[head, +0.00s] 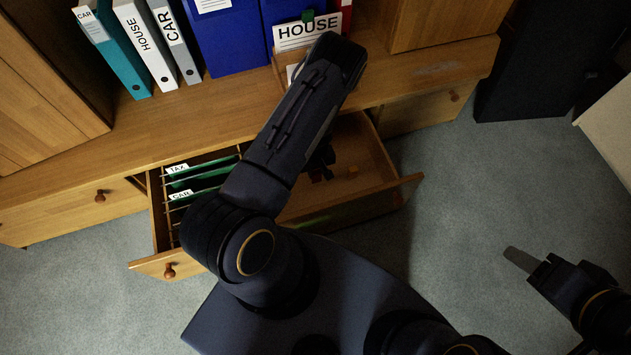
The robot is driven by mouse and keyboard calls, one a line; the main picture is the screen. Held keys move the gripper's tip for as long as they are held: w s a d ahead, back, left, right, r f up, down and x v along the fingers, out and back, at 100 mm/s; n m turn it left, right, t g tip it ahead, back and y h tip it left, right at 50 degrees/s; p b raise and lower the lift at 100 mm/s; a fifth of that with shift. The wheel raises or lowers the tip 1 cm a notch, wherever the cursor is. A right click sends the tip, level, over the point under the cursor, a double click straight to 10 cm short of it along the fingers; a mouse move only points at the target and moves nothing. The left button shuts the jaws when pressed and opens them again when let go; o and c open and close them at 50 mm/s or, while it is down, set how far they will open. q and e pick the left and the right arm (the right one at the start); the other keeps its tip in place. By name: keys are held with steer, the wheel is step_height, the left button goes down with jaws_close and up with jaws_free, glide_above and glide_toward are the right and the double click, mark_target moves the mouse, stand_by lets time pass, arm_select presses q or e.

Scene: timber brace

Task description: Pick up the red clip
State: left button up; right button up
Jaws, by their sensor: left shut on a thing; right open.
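My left arm rises across the middle of the head view and hides much of the drawer behind it. My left gripper (320,170) is partly hidden by that arm, down in the open drawer (365,165), in its right-hand part. It is shut on a small dark-red thing that appears to be the red clip (327,175). The clip is mostly hidden and in shadow, so I cannot tell whether it touches the drawer floor. My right gripper (523,262) is open and empty over the carpet at the right.
Green hanging files (196,183) labelled TAX and CAR fill the drawer's left part. Binders (145,45) stand on the wooden cabinet top (120,128), with a HOUSE label (308,32) at the back. Bare grey carpet (460,180) lies right of the drawer.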

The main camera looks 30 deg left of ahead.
mark_target(316, 172)
arm_select(q)
steer(key=shift+r+p, duration=1.65)
steer(key=shift+r, duration=0.9)
